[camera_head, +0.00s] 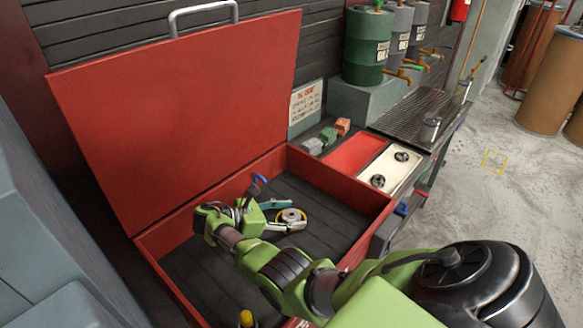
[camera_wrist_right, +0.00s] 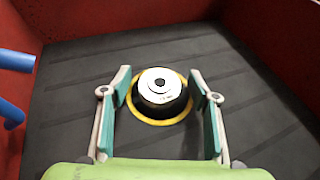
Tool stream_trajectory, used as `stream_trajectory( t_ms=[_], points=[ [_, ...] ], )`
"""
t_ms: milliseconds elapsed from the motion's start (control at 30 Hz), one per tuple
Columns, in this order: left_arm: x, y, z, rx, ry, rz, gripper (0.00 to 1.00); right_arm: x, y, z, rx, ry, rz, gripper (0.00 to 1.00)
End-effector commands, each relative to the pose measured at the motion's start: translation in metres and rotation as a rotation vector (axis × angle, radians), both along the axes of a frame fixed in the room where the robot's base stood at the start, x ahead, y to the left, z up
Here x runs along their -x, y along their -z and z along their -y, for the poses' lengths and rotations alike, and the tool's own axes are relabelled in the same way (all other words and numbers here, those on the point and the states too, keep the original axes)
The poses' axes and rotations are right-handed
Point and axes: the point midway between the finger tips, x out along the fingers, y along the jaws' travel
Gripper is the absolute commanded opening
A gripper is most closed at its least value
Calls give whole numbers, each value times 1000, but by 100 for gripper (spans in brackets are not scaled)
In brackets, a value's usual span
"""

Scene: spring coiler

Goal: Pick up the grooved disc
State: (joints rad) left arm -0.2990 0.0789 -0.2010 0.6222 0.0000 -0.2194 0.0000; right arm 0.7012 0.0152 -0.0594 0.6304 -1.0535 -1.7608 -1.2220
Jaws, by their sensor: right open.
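The grooved disc (camera_head: 291,215) lies on the dark floor of the open red chest. In the right wrist view the disc (camera_wrist_right: 160,93) has a pale flat top with a centre hole, a black body and a yellow ring around its base. My right gripper (camera_head: 298,216) reaches down into the chest, open. In the right wrist view its two teal-padded fingers (camera_wrist_right: 161,76) stand on either side of the disc, with dark floor showing between each finger and the disc. The disc's grooves are too small to make out. My left gripper is not in view.
The red chest's wall (camera_head: 345,190) surrounds the floor, and its raised lid (camera_head: 180,110) stands behind. Blue tool handles (camera_wrist_right: 14,62) are close on the left. A cream tray (camera_head: 392,170) with two dark round parts sits right of the chest.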

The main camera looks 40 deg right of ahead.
Motion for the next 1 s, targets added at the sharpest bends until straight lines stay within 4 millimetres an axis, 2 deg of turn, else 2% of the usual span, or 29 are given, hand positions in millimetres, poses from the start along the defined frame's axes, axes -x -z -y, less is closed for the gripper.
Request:
stream_trajectory(
  t_ms=[33,233,300,567,667,1000],
  points=[
    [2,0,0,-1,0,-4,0,0,0,0,0,0,0,55],
    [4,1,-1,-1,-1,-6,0,0,0,0,0,0,0,4],
    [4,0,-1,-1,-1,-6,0,-1,-1,0,2,-1,1,0],
    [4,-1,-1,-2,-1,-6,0,-1,-5,0,3,0,2,0],
    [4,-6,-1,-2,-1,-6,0,-1,-15,0,3,0,4,0],
    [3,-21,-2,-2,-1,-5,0,-1,-73,0,4,0,5,0]
  ],
)
